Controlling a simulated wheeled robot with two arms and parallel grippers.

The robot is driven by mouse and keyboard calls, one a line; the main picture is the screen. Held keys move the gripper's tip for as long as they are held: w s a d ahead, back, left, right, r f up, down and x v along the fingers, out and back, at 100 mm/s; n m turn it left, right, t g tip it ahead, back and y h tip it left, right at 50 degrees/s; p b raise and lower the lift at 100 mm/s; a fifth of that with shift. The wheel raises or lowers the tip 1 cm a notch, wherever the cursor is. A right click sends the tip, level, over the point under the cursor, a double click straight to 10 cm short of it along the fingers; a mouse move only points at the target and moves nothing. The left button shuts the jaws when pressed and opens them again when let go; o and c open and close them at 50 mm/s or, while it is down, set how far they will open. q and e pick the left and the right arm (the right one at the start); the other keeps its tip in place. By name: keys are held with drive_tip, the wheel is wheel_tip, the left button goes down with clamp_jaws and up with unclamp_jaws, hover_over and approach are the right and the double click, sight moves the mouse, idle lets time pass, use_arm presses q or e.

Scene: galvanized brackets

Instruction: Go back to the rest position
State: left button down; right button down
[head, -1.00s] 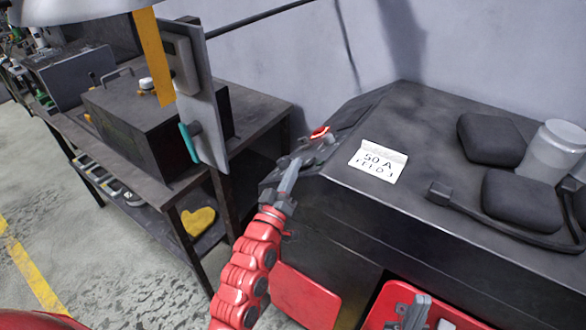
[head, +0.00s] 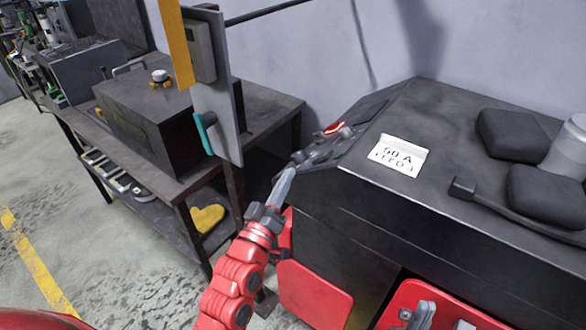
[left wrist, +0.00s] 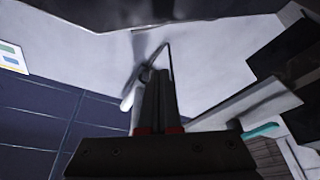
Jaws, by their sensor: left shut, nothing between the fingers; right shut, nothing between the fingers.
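My left gripper (head: 288,175) is on its red arm in the middle of the head view. Its fingers are shut with nothing between them, in front of the sloped control panel of a dark machine (head: 360,220). I cannot tell whether the tips touch the panel. In the left wrist view, the shut dark fingers (left wrist: 158,88) point toward a pale wall. My right gripper does not show clearly in any view.
A workbench (head: 265,115) with a dark box (head: 150,115) stands left. An upright grey plate (head: 218,110) is near my left arm. A red bin (head: 400,300) with grey metal pieces is at the bottom. A yellow heart-shaped piece (head: 207,218) lies on the lower shelf.

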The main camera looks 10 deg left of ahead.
use_arm(q)
drive_tip(key=shift+s+f, duration=0.1)
drive_tip(key=shift+s, duration=0.35)
